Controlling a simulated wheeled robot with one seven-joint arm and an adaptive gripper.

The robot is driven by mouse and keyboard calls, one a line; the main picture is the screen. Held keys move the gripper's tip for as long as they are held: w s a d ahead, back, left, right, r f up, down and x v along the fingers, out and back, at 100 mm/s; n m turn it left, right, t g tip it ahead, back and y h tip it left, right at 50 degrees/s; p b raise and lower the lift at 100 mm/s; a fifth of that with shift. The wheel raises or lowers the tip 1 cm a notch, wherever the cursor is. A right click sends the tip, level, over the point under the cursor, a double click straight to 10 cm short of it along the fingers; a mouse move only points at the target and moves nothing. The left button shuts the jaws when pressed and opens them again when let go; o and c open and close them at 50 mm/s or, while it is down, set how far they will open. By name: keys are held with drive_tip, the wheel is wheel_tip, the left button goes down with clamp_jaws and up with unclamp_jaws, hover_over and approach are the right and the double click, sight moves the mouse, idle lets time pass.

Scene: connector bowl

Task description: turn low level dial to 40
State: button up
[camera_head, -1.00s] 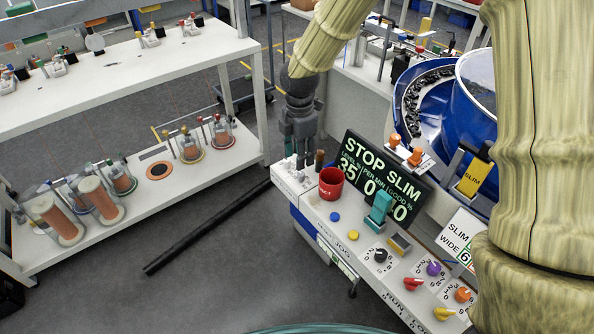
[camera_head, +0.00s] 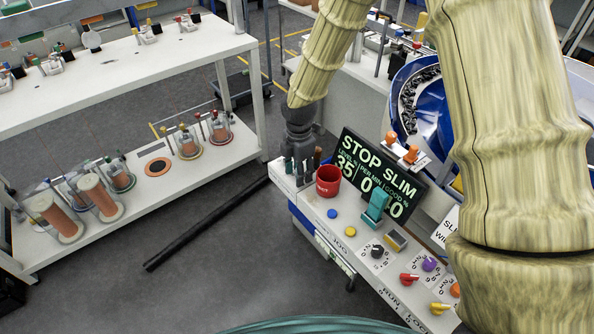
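The control panel (camera_head: 335,246) has several knobs: black (camera_head: 376,251), red (camera_head: 409,278), purple (camera_head: 429,264), yellow (camera_head: 440,308) and orange (camera_head: 455,290), the last partly behind my arm. Printing beside the red knob reads like RUN. Printing near the yellow knob starts like LO, but I cannot read it fully, so which knob is the low level dial is uncertain. The display (camera_head: 385,175) reads STOP SLIM, with 35 under level %. My gripper (camera_head: 301,176), dark grey, points down at the panel's far left end, away from the knobs. Its finger opening is unclear.
A red cup (camera_head: 328,181), blue button (camera_head: 332,213), yellow button (camera_head: 350,231) and teal upright part (camera_head: 376,207) stand between my gripper and the knobs. A blue bowl feeder (camera_head: 425,105) is behind. A white shelf (camera_head: 150,205) stands left across open floor.

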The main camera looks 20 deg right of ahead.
clamp_jaws()
drive_tip(key=shift+a, duration=0.2)
drive_tip(key=shift+d, duration=0.2)
drive_tip(key=shift+m+p, duration=0.65)
drive_tip(key=shift+m, duration=1.35)
drive_tip(key=m+p, duration=0.1)
drive_tip(key=m, duration=0.4)
drive_tip(key=shift+f, duration=0.1)
drive_tip(key=m, duration=0.5)
drive_tip(key=shift+m+p, duration=0.35)
drive_tip(key=shift+m, duration=0.05)
drive_tip(key=m, duration=0.4)
drive_tip(key=shift+m+p, duration=0.3)
drive_tip(key=shift+m, duration=0.1)
